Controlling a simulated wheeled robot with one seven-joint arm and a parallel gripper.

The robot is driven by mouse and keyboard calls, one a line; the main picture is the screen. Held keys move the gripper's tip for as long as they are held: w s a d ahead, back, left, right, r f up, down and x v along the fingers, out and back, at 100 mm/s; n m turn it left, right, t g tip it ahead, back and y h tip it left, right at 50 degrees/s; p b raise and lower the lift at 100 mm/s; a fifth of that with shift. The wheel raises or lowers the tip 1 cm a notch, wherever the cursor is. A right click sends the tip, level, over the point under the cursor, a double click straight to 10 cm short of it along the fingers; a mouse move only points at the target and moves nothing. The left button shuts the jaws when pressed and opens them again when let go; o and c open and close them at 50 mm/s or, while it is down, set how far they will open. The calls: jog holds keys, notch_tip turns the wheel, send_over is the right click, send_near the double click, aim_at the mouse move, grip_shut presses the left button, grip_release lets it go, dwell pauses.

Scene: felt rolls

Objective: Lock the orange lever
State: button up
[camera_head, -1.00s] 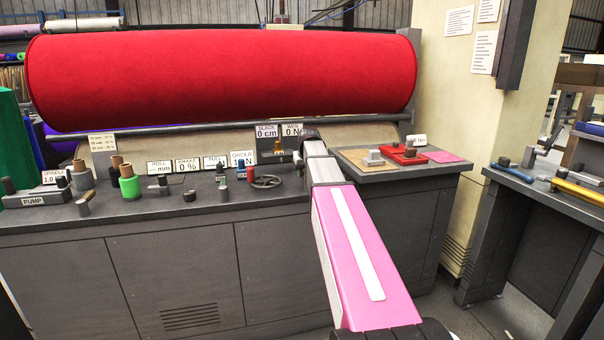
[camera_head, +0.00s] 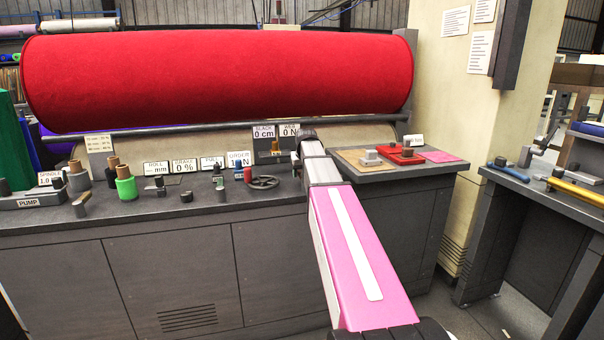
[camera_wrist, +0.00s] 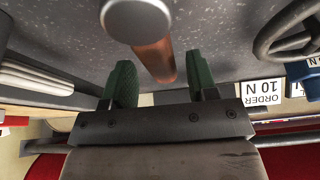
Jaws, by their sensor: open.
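The orange lever (camera_head: 275,146) stands on a small dark box under the SLACK and WEB signs, near the middle of the console. In the wrist view its orange shaft (camera_wrist: 154,58) ends in a round grey knob (camera_wrist: 137,18). My gripper (camera_wrist: 159,78) is open, with one green finger on each side of the line of the shaft. The knob lies beyond the fingertips. I cannot tell whether either finger touches the lever. In the head view my arm hides the gripper.
A dark handwheel (camera_head: 263,182) is close to my arm; it also shows at the wrist view's upper right (camera_wrist: 288,30). A red felt roll (camera_head: 215,80) spans the back. A red tray (camera_head: 402,154) sits on the console's right end. Spools and knobs fill the left.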

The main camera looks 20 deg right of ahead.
jog(key=v, duration=1)
jog(key=shift+s+r, duration=0.2)
jog(key=shift+r, duration=0.1)
jog(key=shift+s, duration=0.1)
